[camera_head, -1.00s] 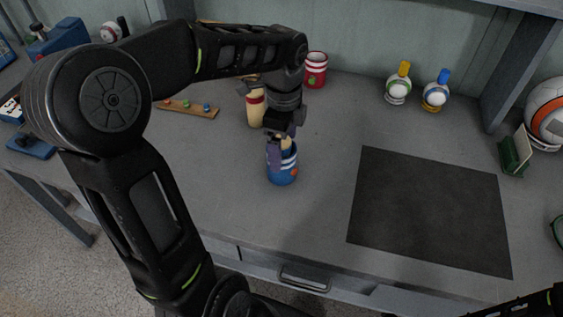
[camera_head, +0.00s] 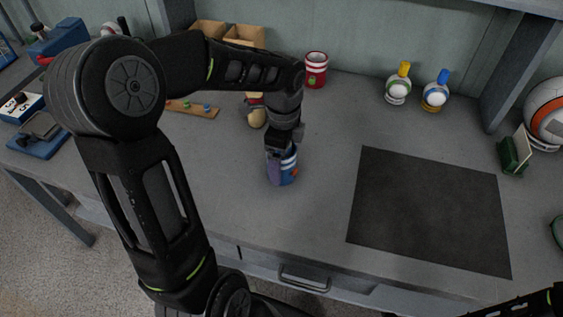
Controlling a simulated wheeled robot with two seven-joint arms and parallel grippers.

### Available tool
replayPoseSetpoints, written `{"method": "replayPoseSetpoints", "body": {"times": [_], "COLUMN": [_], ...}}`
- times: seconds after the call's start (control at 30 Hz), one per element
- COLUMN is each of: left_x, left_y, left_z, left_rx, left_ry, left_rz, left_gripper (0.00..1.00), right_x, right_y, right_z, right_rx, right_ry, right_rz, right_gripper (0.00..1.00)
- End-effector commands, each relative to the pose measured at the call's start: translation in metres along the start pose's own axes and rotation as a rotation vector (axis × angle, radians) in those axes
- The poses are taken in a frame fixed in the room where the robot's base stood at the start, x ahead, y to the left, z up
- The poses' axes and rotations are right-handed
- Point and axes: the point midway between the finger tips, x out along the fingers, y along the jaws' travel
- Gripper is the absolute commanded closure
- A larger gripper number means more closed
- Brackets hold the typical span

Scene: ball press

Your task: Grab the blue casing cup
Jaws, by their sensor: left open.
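The blue casing cup (camera_head: 289,175) stands upright on the grey table, left of the dark mat. It has white bands and a small red mark. My left gripper (camera_head: 282,162) points down at the cup from above and is open. One finger shows along the cup's left side. The other finger and most of the cup's rim are hidden, and I cannot tell whether the fingers touch the cup. My right gripper is not in view.
A red cup (camera_head: 316,70) stands behind my left wrist. A cream and red object (camera_head: 254,112) stands left of it. A dark mat (camera_head: 430,212) lies bare at right. Yellow-topped (camera_head: 398,85) and blue-topped (camera_head: 437,92) items stand at the back.

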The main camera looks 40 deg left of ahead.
Motion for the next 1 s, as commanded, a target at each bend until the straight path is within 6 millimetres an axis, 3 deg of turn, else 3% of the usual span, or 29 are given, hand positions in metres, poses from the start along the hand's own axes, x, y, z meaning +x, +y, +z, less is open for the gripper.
{"method": "replayPoseSetpoints", "body": {"times": [0.27,1.0], "left_x": [-0.0004,-0.0004], "left_y": [-0.0001,-0.0001], "left_z": [-0.0001,-0.0001], "left_rx": [0.000,0.000], "left_ry": [0.000,0.000], "left_rz": [-0.001,0.000], "left_gripper": [0.13,0.74], "right_x": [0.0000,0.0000], "right_y": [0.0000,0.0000], "right_z": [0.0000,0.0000], "right_rx": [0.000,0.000], "right_ry": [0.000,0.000], "right_rz": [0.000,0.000], "right_gripper": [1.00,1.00]}}
